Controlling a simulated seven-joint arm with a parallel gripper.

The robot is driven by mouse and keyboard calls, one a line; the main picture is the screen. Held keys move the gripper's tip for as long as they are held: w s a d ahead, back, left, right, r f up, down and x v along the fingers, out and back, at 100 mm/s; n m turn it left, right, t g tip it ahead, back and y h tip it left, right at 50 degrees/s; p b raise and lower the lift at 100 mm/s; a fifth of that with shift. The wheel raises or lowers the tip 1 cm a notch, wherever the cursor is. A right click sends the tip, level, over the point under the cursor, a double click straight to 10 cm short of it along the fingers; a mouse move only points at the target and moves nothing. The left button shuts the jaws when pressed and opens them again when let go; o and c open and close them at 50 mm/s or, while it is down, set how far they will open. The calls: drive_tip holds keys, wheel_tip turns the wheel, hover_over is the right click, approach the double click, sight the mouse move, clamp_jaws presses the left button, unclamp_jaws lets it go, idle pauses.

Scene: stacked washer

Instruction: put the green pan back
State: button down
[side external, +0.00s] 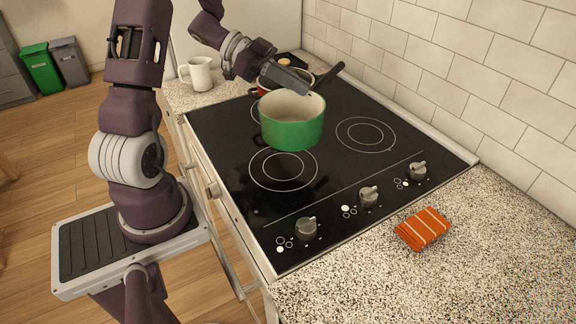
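The green pan (293,128) has a pale inside and is upright over the left half of the black cooktop (345,175). It appears to be held a little above the glass, behind the front left burner ring. My gripper (304,89) reaches in from the upper left, with its fingers at the pan's far rim, where a dark handle (330,74) slants up to the right. The fingers look shut on the handle close to the rim; they hide the exact contact.
A red pot (262,91) stands behind the green pan, partly hidden by it and by my gripper. An orange striped cloth (423,229) lies on the right counter. A tiled wall (440,60) bounds the back. The right burners are clear.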

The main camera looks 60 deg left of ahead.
sight(292, 121)
drive_tip(key=f, duration=1)
drive_tip(key=shift+s+a, duration=0.2)
drive_tip(key=shift+a, duration=0.15)
drive_tip(key=c, duration=1.7)
unclamp_jaws()
